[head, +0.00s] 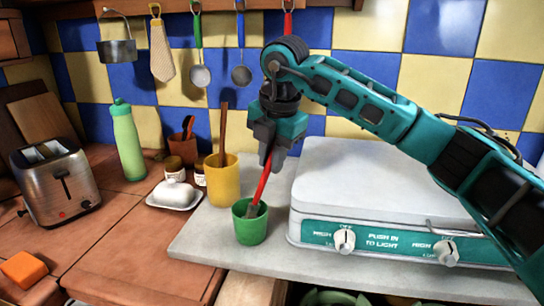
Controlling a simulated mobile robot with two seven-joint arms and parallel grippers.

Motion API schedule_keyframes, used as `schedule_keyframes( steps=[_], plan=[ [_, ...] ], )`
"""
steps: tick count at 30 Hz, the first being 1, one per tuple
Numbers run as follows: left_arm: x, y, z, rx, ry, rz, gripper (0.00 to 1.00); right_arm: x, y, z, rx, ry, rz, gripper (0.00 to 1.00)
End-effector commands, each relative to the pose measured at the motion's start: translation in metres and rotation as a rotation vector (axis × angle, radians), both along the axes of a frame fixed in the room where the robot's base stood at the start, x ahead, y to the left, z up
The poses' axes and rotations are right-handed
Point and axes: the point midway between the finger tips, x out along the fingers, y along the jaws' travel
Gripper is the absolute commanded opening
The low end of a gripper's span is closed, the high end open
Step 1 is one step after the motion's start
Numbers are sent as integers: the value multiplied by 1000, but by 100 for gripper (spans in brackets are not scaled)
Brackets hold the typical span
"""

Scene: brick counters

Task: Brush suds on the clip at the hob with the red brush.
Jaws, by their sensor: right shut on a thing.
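My right gripper (268,160) is shut on the red brush (263,182) and holds it tilted, head down. The brush's grey head reaches into the mouth of the green cup (251,231); whether it touches anything inside is hidden. No suds can be made out. The cup stands on the pale slab, left of the hob (375,185). The hob has a closed white lid and a teal front with two knobs. I cannot make out the clip; my right arm covers part of the hob's back right. My left gripper is not in view.
A yellow pot (222,184) with a wooden tool stands close behind the cup. A white butter dish (174,193), small jars, a green bottle (127,142) and a toaster (55,180) are further left. Utensils hang above. The front left counter is mostly clear beside an orange block (24,269).

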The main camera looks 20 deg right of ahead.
Motion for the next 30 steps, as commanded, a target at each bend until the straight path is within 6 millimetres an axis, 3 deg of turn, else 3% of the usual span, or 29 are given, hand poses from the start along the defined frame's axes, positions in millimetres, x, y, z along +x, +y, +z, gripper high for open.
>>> schedule_keyframes(
  steps=[30],
  plan=[
    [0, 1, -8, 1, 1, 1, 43, 0, 0, -11, 0, 0, 0, 0]
  ],
)
